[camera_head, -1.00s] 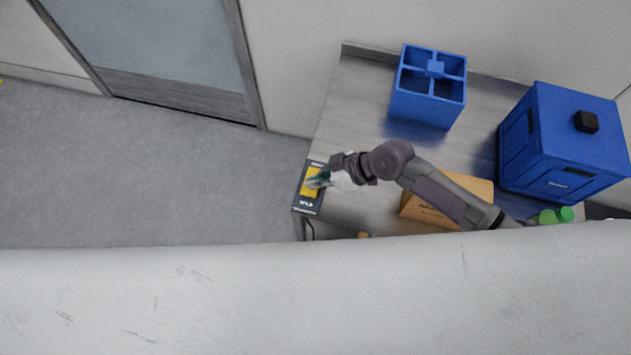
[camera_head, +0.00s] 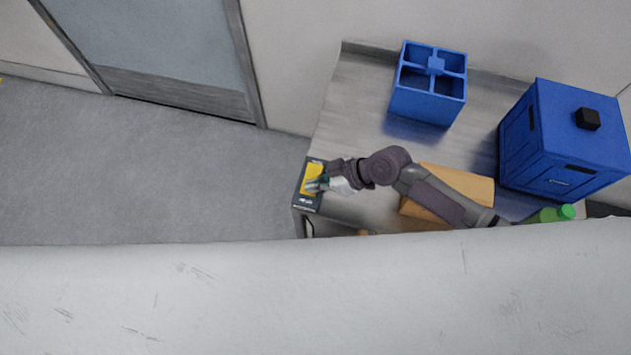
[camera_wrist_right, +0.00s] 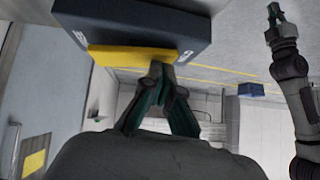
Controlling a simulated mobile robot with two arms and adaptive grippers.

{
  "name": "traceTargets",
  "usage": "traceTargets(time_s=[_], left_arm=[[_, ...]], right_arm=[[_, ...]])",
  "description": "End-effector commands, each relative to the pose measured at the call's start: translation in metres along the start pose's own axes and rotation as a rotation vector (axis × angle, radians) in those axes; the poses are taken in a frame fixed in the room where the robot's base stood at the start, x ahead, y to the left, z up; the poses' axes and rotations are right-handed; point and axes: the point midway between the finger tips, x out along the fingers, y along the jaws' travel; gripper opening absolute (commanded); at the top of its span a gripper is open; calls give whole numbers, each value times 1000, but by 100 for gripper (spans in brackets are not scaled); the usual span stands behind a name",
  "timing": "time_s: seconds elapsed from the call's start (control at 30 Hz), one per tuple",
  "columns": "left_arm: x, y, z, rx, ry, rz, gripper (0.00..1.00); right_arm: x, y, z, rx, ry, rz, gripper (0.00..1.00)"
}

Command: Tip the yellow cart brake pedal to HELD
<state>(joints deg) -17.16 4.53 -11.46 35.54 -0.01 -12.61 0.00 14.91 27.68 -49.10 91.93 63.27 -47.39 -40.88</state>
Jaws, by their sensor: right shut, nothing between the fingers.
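The yellow pedal (camera_head: 313,172) sits on a dark base (camera_head: 302,203) with white lettering, at the left end of the bench. The lettering is too small to read surely.
A blue divided bin (camera_head: 427,105) stands at the back of the bench (camera_head: 350,110). A large blue box (camera_head: 560,150) is at the right. Floor left of the bench is clear.

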Motion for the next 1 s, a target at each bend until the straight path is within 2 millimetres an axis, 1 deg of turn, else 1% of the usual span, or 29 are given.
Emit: traceTargets(time_s=[0.3, 0.73, 0.87, 1.0], left_arm=[[-11, 0, -1, 0, 1, 0, 0], [-14, -1, -2, 0, 1, -1, 0], [-26, -2, -2, 1, 0, -2, 0], [-49, -4, -4, 1, 0, -3, 0]], right_arm=[[-10, -2, -10, -1, -1, 0, 0], [-12, -2, -13, 0, 0, 0, 0], [-20, -5, -24, 1, 1, 0, 0], [-34, -11, -46, 2, 1, 3, 0]])
